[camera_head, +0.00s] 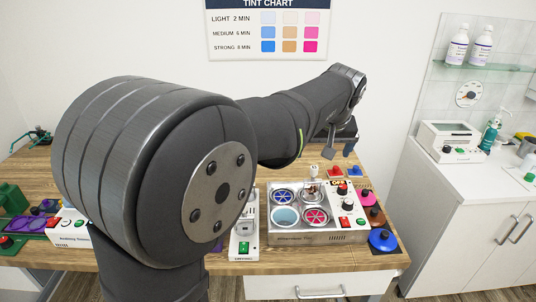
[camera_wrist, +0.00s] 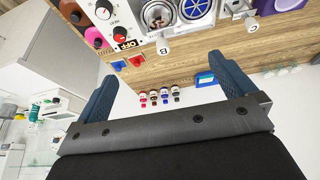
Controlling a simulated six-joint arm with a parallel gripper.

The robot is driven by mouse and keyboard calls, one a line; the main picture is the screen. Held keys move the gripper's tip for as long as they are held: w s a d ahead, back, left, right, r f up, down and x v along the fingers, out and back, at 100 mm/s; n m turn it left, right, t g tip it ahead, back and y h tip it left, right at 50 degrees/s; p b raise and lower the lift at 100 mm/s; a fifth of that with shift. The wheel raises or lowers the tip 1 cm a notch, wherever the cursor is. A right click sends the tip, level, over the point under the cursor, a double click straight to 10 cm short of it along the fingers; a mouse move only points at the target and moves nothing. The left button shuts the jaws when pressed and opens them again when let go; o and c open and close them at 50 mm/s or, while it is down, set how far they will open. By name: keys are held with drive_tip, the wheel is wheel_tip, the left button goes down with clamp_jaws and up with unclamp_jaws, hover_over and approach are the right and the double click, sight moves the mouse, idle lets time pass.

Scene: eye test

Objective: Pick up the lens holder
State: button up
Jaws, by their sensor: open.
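A lens holder with a white upright handle (camera_head: 314,171) stands at the back right well of the silver tint unit (camera_head: 290,239) in the camera_head view. In the camera_wrist view, a white handle end marked B (camera_wrist: 163,46) and another marked C (camera_wrist: 251,22) show near the top; I cannot tell for sure which one matches. My gripper (camera_head: 339,148) is behind and right of the holder in the camera_head view, partly hidden by my arm. In the camera_wrist view its two blue fingers (camera_wrist: 163,82) are wide apart with nothing between them.
The unit has several round wells, knobs and switches. Right of it lie pink, brown and blue round pots (camera_head: 382,240). Small red and blue pieces (camera_head: 336,171) lie behind it. A white switch box (camera_head: 244,240) stands left. A white cabinet (camera_head: 470,185) is at right.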

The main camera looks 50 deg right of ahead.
drive_tip(key=c, duration=1.1)
drive_tip(key=shift+c, duration=0.2)
drive_tip(key=m+g+y, duration=0.2)
drive_tip(key=m+g, duration=0.2)
drive_tip(key=m, duration=1.4)
approach(312, 168)
drive_tip(key=f, duration=0.5)
drive_tip(key=d+f, duration=0.1)
drive_tip(key=f, duration=0.2)
drive_tip(key=shift+s+f, duration=0.15)
drive_tip(key=shift+s, duration=0.1)
drive_tip(key=shift+s+d+f, duration=0.1)
drive_tip(key=shift+d+f, duration=0.05)
drive_tip(key=shift+f, duration=0.9)
drive_tip(key=shift+s+d+f, duration=0.15)
drive_tip(key=shift+d+f, duration=0.05)
drive_tip(key=shift+f, duration=0.8)
drive_tip(key=shift+s+d+f, duration=0.1)
drive_tip(key=shift+d+f, duration=0.05)
drive_tip(key=shift+f, duration=0.9)
